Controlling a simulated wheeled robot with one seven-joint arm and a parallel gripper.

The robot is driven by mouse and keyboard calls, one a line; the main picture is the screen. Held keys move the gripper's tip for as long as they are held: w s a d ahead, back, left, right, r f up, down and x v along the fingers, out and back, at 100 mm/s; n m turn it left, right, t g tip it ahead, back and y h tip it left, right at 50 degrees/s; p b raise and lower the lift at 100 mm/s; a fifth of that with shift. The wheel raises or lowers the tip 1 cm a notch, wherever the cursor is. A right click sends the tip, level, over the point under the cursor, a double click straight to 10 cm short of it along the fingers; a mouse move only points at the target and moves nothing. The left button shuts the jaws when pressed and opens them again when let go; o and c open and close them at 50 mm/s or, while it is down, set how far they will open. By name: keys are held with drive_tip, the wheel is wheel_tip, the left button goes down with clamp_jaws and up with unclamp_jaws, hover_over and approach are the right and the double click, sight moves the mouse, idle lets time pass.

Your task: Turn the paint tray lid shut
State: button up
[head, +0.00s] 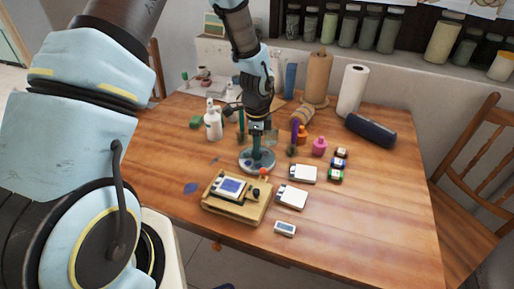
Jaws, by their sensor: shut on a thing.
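The paint tray (246,167) is a small round grey-teal dish on the wooden table, just left of the middle. Its lid (262,160) seems to be the darker teal part on top, but it is small and partly hidden by my gripper. My gripper (257,149) points straight down over the tray, its tips at the lid. It is shut on what seems to be the lid. How far the lid covers the tray cannot be made out.
A wooden block with a small blue-faced panel (258,208) stands in front of the tray. White boxes (292,196), paint jars (336,175) and a pink bottle (319,147) are to the right. A white bottle (213,124) stands left. The table's front right is clear.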

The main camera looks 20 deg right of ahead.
clamp_jaws()
drive_tip(key=shift+n, duration=0.4)
drive_tip(key=n+b, duration=0.2)
drive_tip(key=n, duration=0.2)
drive_tip(key=shift+f+n, duration=0.1)
drive_tip(key=shift+n, duration=0.2)
drive_tip(key=n+b, duration=0.1)
drive_tip(key=n, duration=1.1)
drive_tip(key=shift+n, duration=0.4)
drive_tip(key=n, duration=0.5)
drive_tip(key=shift+p, duration=0.3)
drive_tip(key=shift+n, duration=0.4)
